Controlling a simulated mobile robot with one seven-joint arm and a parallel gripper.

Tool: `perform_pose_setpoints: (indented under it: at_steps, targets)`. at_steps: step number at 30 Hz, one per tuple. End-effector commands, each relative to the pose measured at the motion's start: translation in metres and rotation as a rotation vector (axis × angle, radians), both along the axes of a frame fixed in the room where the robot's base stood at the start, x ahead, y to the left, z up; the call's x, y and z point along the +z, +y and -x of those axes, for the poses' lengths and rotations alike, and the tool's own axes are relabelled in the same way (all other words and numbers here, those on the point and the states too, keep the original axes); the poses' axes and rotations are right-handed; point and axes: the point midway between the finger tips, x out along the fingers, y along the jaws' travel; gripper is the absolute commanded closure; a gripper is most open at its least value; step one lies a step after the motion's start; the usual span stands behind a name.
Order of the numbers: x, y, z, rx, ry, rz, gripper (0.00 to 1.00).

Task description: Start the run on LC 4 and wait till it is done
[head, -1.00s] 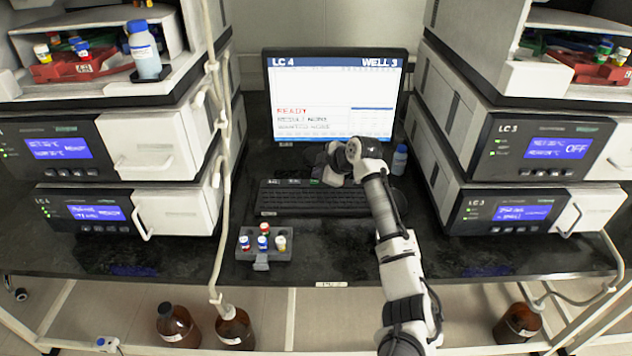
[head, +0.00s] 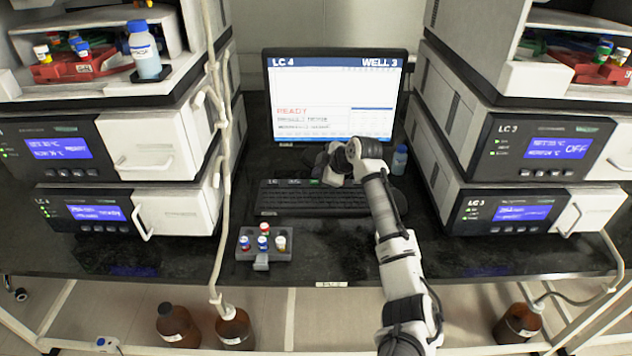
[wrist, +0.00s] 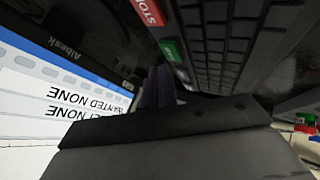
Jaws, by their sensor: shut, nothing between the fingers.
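The monitor (head: 335,100) at the back of the bench reads LC 4 and WELL 3, with READY in red below. Its lower lines read NONE in the wrist view (wrist: 60,105). The keyboard (head: 300,200) lies in front of it. In the wrist view the keyboard has a red STOP key (wrist: 148,12) and a green key (wrist: 170,50). My gripper (wrist: 160,85) is shut and empty, with its fingers close to the green key; I cannot tell whether they touch it. The LC 4 stack (head: 85,211) stands at the left, its blue screen lit.
A grey rack with several capped vials (head: 264,245) sits in front of the keyboard. The LC 3 stack (head: 510,212) is at the right. A pale tube (head: 226,180) hangs at the left.

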Motion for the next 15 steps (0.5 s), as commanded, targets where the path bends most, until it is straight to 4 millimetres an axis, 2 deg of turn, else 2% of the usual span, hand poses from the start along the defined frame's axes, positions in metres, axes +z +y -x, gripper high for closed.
perform_pose_setpoints:
  at_steps: [8, 15]
  targets:
    - [-0.0001, 0.0001, 0.0000, 0.000, 0.000, 0.000, 1.00]
    - [-0.0079, 0.0002, 0.0000, -0.001, 0.000, -0.001, 1.00]
